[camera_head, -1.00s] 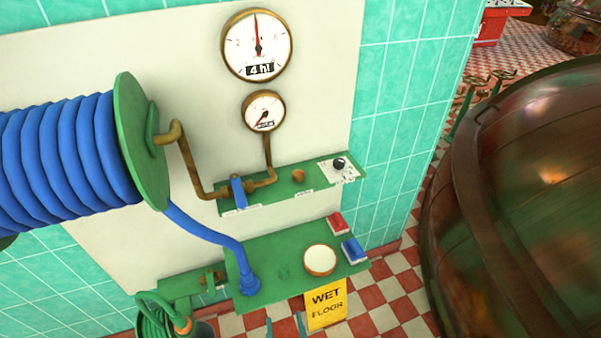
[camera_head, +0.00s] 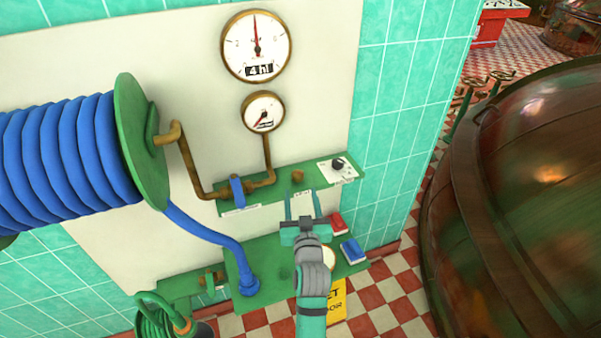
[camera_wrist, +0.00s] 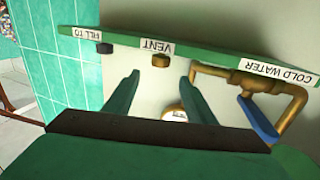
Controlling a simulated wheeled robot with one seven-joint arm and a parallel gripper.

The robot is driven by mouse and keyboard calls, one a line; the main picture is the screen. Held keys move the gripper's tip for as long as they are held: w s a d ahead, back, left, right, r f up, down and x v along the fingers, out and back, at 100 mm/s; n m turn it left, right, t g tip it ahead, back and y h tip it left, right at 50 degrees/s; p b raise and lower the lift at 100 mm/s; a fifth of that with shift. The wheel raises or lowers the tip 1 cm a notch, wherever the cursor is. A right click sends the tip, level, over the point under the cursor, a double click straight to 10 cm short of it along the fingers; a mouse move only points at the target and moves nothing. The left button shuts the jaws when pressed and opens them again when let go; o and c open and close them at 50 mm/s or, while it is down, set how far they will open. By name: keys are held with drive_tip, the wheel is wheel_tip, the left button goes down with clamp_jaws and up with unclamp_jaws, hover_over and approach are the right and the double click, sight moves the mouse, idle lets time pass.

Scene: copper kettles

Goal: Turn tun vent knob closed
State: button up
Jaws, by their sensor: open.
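The vent knob (camera_head: 298,176) is a small brown knob on the upper green shelf (camera_head: 263,201) below the gauges. In the wrist view, where lettering is upside down, the vent knob (camera_wrist: 160,61) sits beside the VENT label (camera_wrist: 158,47). My gripper (camera_head: 302,194) is open and empty in front of the shelf edge, its two teal fingers pointing at the knob. In the wrist view my gripper (camera_wrist: 160,79) has the knob between and just beyond its fingertips, apart from both. Which way the knob is turned cannot be told.
A blue-handled cold water valve (camera_head: 237,190) is left of the knob, and a black fill-to knob (camera_head: 338,164) is to its right. Red (camera_head: 335,223) and blue (camera_head: 352,250) blocks are on the lower shelf. A hose reel (camera_head: 140,140) stands left, a copper kettle (camera_head: 530,190) right.

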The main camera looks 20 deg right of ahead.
sight(299, 172)
drive_tip(key=x, duration=0.9)
drive_tip(key=shift+w+d+r, duration=0.1)
drive_tip(key=shift+w+d, duration=0.1)
drive_tip(key=shift+w, duration=0.85)
drive_tip(key=shift+s+d, duration=0.15)
drive_tip(key=shift+d, duration=0.1)
drive_tip(key=c, duration=1)
